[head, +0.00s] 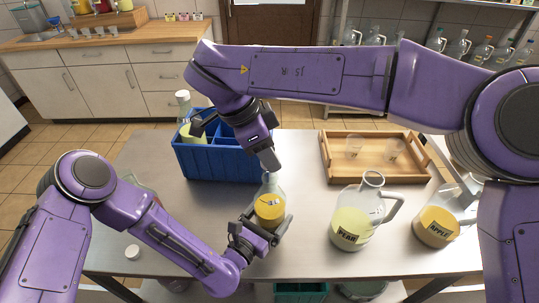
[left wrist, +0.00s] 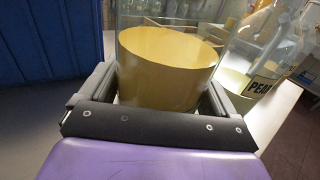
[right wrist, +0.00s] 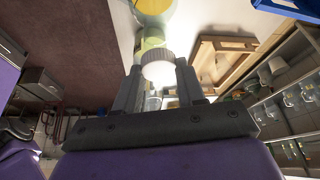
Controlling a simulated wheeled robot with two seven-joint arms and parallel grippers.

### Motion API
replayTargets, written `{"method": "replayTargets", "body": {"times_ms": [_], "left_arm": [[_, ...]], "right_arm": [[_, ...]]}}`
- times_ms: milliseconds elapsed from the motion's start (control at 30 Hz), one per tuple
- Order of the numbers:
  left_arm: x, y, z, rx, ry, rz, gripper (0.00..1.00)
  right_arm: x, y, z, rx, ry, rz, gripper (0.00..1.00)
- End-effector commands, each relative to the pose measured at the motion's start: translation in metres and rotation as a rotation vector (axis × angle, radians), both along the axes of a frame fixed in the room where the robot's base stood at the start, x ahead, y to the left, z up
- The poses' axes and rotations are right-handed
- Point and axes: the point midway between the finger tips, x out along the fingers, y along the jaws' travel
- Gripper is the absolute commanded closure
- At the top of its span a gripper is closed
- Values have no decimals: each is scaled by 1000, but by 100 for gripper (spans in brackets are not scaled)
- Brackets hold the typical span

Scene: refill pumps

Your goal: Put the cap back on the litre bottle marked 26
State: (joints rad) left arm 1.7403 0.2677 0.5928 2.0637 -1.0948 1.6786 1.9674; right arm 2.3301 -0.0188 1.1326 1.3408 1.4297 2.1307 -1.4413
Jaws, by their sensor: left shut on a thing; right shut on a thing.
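The bottle (head: 270,208) with orange-yellow liquid stands on the steel table in front of the blue crate. A mark on it is too small to read. My left gripper (head: 265,228) is shut around its lower body; the left wrist view shows the bottle (left wrist: 168,65) between the fingers. My right gripper (head: 270,165) points down above the bottle's neck. In the right wrist view it is shut on a white ribbed cap (right wrist: 158,64), in line with the neck. The cap is hidden in the head view. I cannot tell whether it is seated or threaded.
A blue divided crate (head: 215,165) holds a white-capped bottle (head: 188,125). A pear jug (head: 352,222) and apple jug (head: 437,224) stand at right. A wooden tray (head: 375,180) holds two clear cups. A small white round piece (head: 132,252) lies at left.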

Motion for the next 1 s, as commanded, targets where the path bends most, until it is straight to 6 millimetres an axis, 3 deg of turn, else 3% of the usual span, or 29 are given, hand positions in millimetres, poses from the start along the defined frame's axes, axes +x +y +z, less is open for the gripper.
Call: {"method": "replayTargets", "body": {"times_ms": [533,1000], "left_arm": [[1,0,2,-4,-4,0,65],[1,-1,2,-4,-4,0,65]], "right_arm": [[0,0,-3,0,-1,-1,88],[0,0,-20,0,-2,-1,88]]}}
